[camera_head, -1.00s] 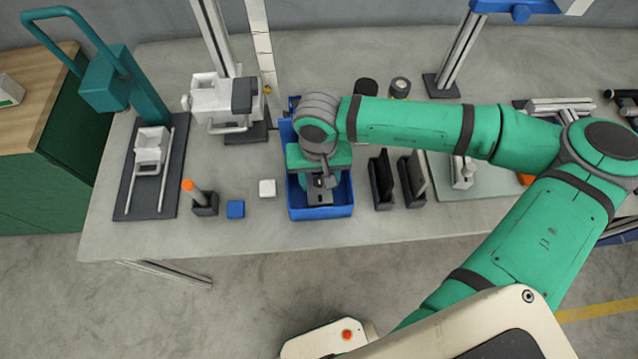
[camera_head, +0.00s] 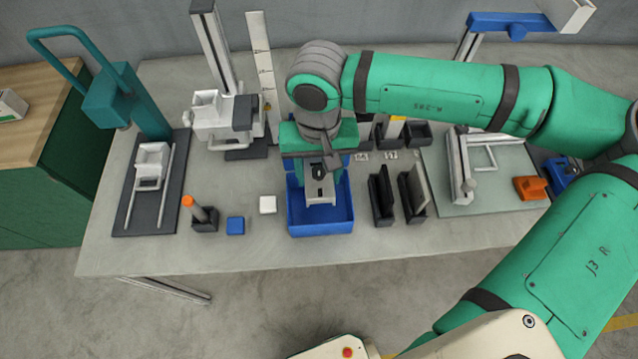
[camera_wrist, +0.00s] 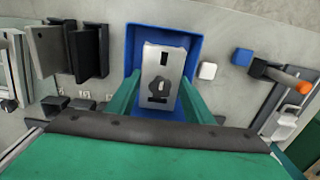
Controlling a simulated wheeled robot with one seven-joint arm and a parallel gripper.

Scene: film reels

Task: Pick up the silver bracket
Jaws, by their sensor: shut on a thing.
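In the head view the bracket (camera_head: 321,193) shows below my gripper (camera_head: 320,172), over the blue bin (camera_head: 322,224). The bin also shows in the wrist view (camera_wrist: 190,22), behind the bracket. My wrist and gripper body hide the back of the bin and the upper part of the bracket in the head view.
Black holders with upright plates (camera_head: 382,195) stand just right of the bin. A white block (camera_head: 268,204), a blue block (camera_head: 235,225) and an orange-tipped tool (camera_head: 197,207) stand left. A white stand fixture (camera_head: 222,115) rises behind left. The table front is mostly clear.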

